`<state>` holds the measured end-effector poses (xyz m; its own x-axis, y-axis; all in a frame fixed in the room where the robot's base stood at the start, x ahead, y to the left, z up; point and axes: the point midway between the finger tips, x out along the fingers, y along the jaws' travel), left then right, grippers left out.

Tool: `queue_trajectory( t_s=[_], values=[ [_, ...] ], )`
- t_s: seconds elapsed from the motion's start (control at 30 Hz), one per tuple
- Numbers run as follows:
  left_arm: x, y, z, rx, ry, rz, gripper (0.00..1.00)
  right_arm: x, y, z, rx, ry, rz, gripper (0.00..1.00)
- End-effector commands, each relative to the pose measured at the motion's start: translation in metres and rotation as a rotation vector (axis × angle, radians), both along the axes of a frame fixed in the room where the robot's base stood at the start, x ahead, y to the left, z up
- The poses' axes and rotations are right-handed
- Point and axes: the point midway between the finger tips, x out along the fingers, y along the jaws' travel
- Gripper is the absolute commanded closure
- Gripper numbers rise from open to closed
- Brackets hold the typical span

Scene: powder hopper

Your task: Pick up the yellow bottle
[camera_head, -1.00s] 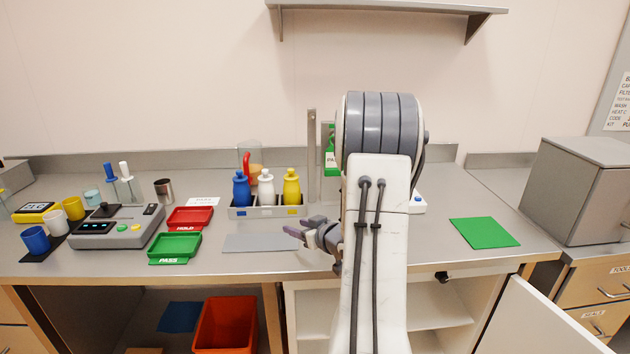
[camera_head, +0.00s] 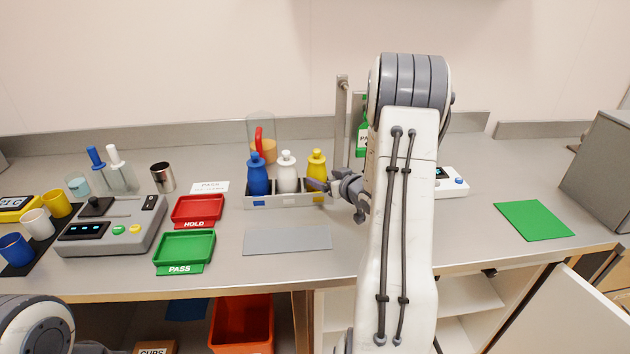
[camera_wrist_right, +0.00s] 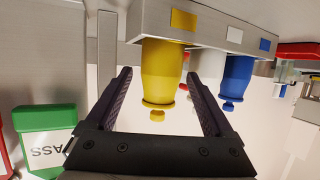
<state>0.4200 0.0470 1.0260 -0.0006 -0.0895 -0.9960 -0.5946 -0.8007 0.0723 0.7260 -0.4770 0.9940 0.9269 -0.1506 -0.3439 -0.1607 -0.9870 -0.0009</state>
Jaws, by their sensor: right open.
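The yellow bottle (camera_head: 317,165) stands upright in the right slot of a grey rack (camera_head: 288,201), beside a white bottle (camera_head: 286,177) and a blue bottle (camera_head: 257,177). My right gripper (camera_head: 335,188) is at the rack's right end, close to the yellow bottle. In the right wrist view the yellow bottle (camera_wrist_right: 163,75) appears upside down between the two open fingers of the right gripper (camera_wrist_right: 158,100), with gaps on both sides. The white bottle (camera_wrist_right: 208,70) and blue bottle (camera_wrist_right: 236,80) are beyond the right finger. My left gripper is not visible.
A grey post (camera_head: 342,125) and a green PASS container (camera_head: 361,135) stand behind the right gripper. The grey mat (camera_head: 287,239) in front is bare. Red (camera_head: 197,209) and green (camera_head: 184,247) trays lie left.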

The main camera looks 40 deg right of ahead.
Motion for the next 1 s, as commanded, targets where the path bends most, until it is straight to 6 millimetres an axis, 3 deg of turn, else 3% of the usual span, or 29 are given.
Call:
queue_trajectory(
  t_s=[0.4, 0.67, 0.8, 0.9, 1.0],
  values=[
    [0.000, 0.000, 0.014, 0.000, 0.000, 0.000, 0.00, 0.048, -0.003, -0.018, -0.001, 0.000, 0.003, 0.13],
    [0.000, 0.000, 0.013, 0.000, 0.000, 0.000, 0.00, 0.050, -0.003, -0.020, -0.001, 0.000, 0.004, 0.13],
    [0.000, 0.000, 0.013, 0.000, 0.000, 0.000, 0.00, 0.051, -0.002, -0.019, -0.001, 0.000, 0.004, 0.67],
    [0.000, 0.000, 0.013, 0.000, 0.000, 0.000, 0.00, 0.051, -0.002, -0.018, -0.002, -0.003, 0.004, 1.00],
    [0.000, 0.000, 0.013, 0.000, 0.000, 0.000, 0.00, 0.051, -0.002, -0.018, -0.002, -0.003, 0.004, 1.00]
  ],
)
